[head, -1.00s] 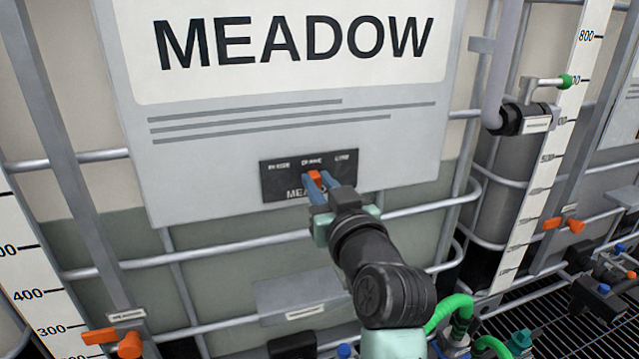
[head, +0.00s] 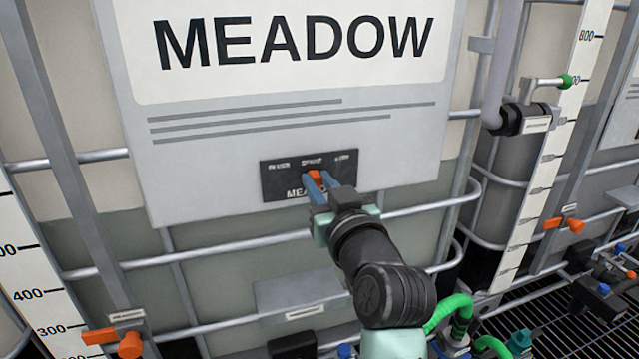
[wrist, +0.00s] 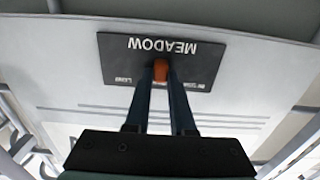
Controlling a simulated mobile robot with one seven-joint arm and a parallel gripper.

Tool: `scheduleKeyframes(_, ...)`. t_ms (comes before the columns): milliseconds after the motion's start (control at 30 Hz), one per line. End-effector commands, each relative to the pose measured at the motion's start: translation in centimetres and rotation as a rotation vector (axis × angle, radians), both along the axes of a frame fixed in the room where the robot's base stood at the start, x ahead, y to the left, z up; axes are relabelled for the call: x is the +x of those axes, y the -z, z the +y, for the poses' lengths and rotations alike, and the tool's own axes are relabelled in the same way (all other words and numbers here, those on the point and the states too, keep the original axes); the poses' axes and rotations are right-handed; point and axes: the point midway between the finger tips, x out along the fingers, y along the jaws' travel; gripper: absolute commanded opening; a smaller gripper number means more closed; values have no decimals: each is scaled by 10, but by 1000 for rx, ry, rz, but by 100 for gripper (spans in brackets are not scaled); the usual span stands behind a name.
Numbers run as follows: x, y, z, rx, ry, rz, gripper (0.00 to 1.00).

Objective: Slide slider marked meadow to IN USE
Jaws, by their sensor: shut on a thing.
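The dark slider plate marked MEADOW (head: 285,181) is fixed low on the grey sign board. It has three small labels along its top, too blurred to read surely. The orange slider knob (head: 314,177) stands at about the middle of the plate, under the middle label. My gripper (head: 317,185) is at the plate with its blue fingers on either side of the knob, shut on it. In the wrist view the plate (wrist: 125,68) appears upside down, and the orange knob (wrist: 160,71) sits between the two fingertips. The fingers hide part of the plate's lettering.
The large MEADOW sign (head: 295,60) is on a caged tank with metal bars (head: 235,217). An orange-handled valve (head: 118,341) is at lower left.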

Motion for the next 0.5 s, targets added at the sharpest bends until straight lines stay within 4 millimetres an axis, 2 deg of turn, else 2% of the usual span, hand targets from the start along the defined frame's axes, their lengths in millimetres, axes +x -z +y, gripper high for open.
scheduleKeyframes(67,-2,0,6,0,-3,1,0)
scheduleKeyframes(300,-15,1,47,0,-6,2,0)
scheduleKeyframes(500,-18,1,55,0,-4,2,0)
